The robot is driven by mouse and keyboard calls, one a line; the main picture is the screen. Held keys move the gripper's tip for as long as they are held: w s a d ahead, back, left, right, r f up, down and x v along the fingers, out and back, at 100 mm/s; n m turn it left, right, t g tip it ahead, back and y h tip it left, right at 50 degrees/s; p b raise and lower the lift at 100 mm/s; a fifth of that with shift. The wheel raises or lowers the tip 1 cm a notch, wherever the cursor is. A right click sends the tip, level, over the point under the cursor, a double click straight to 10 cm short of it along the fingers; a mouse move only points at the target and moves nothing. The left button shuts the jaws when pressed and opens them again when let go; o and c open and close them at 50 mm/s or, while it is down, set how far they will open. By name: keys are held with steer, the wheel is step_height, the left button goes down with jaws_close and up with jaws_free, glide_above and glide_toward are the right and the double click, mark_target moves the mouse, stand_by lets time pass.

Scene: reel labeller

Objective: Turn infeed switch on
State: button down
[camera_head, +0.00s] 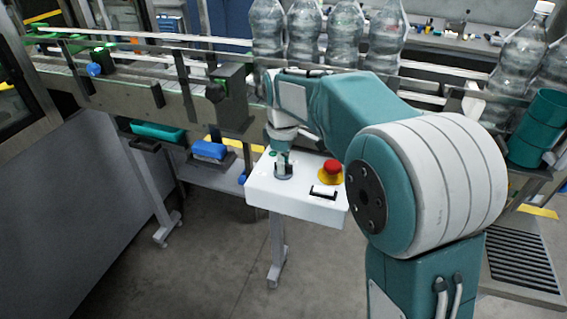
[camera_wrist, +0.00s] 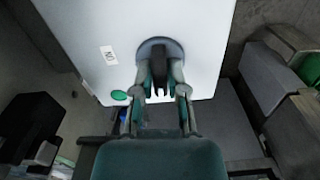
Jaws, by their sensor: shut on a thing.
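The infeed switch is a black knob (camera_wrist: 158,64) on a round grey base, set in the top of a white control box (camera_head: 300,206). In the wrist view the knob's long side runs up and down the picture. A small white label (camera_wrist: 109,55), seemingly reading ON, sits left of it. My gripper (camera_wrist: 159,88) has one finger on each side of the knob and is shut on it. In the head view my gripper (camera_head: 283,165) points down onto the box, and its fingers partly hide the switch.
A red emergency button (camera_head: 332,167) on a yellow base and a black handle (camera_head: 324,193) are on the box, right of my gripper. A green round button (camera_wrist: 119,95) is near the knob. Behind runs a conveyor with clear bottles (camera_head: 344,36).

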steer(key=m, duration=0.3)
steer(key=shift+m, duration=0.4)
steer(key=m, duration=0.4)
steer(key=shift+r+m, duration=0.1)
steer(key=shift+m, duration=0.2)
steer(key=m, duration=0.4)
steer(key=shift+w+m, duration=0.1)
steer(key=shift+m, duration=2.3)
steer(key=c, duration=0.7)
jaws_free()
steer(key=shift+a, duration=0.1)
steer(key=shift+o, duration=0.2)
